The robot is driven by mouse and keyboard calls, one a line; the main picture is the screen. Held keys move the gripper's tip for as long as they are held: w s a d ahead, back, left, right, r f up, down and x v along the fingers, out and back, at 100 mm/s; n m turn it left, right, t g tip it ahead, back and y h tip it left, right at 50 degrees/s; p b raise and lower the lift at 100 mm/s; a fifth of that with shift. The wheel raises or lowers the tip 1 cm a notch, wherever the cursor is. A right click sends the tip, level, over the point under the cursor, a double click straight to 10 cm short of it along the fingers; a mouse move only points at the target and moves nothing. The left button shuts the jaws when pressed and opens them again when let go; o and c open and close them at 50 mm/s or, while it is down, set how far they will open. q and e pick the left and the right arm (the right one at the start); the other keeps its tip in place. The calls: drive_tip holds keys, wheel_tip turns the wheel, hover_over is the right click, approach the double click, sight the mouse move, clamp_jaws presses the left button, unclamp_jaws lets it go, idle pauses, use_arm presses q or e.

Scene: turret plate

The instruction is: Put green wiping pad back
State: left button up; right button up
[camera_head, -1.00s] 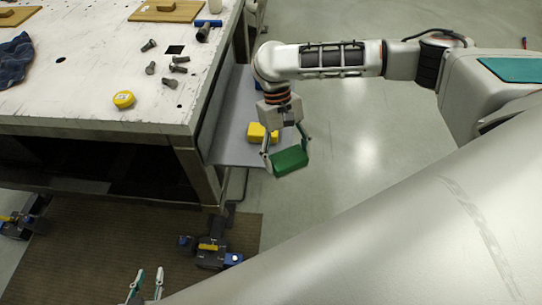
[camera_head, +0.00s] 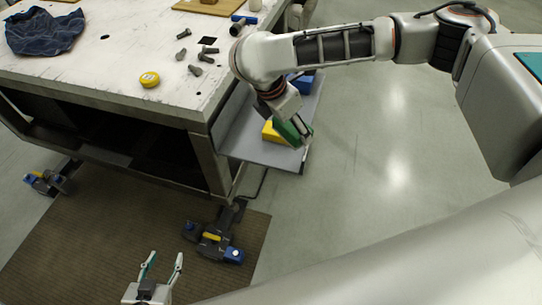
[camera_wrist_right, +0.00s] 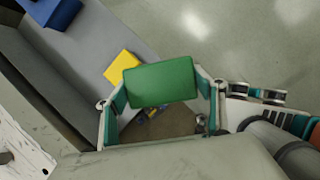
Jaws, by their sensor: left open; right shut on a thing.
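The green wiping pad (camera_head: 288,131) is held in my right gripper (camera_head: 298,137) beside the workbench. In the right wrist view the green pad (camera_wrist_right: 160,82) spans between the two fingers of the right gripper (camera_wrist_right: 160,100), which is shut on it. Behind it is a grey side shelf (camera_head: 240,134) with a yellow block (camera_head: 269,132) and a blue block (camera_head: 302,84) on it. In the head view the pad overlaps the yellow block; whether they touch cannot be told. My left gripper (camera_head: 162,268) is open and empty, low over the brown mat.
The white worktop (camera_head: 110,75) carries a yellow tape measure (camera_head: 149,79), several dark bolts (camera_head: 195,70), a blue cloth (camera_head: 45,32) and a wooden board (camera_head: 205,6). The bench edge lies left of my right arm. Open floor (camera_head: 400,150) is to the right.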

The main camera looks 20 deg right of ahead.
drive_tip(key=w+r+n+t+y, duration=0.1)
drive_tip(key=n, duration=0.2)
drive_tip(key=w+a+r+n, duration=0.1)
drive_tip(key=n, duration=0.2)
drive_tip(key=r+n+t+y, duration=0.1)
drive_tip(key=r+n, duration=0.1)
drive_tip(key=n, duration=0.1)
drive_tip(key=shift+w+a+r+n+t+y, duration=0.1)
drive_tip(key=shift+w+a+n+t+y, duration=0.1)
drive_tip(key=shift+w+n+t+y, duration=0.15)
wheel_tip(320, 180, up, 6)
drive_tip(key=w+a+n+y+b, duration=0.1)
drive_tip(key=w+a+n+y, duration=0.2)
drive_tip(key=n, duration=0.8)
drive_tip(key=shift+y, duration=0.45)
drive_tip(key=f+b, duration=0.1)
drive_tip(key=f, duration=0.5)
drive_tip(key=f+b, duration=0.1)
drive_tip(key=f, duration=0.6)
drive_tip(key=d+f+b, duration=0.1)
drive_tip(key=f, duration=0.6)
drive_tip(key=shift+s+f, duration=0.1)
use_arm(q)
drive_tip(key=shift+w+d+f+h, duration=0.15)
drive_tip(key=shift+d+f, duration=0.15)
drive_tip(key=shift+f, duration=0.35)
drive_tip(key=shift+w+d+f+h, duration=0.15)
drive_tip(key=shift+d+f, duration=0.15)
drive_tip(key=shift+f, duration=0.3)
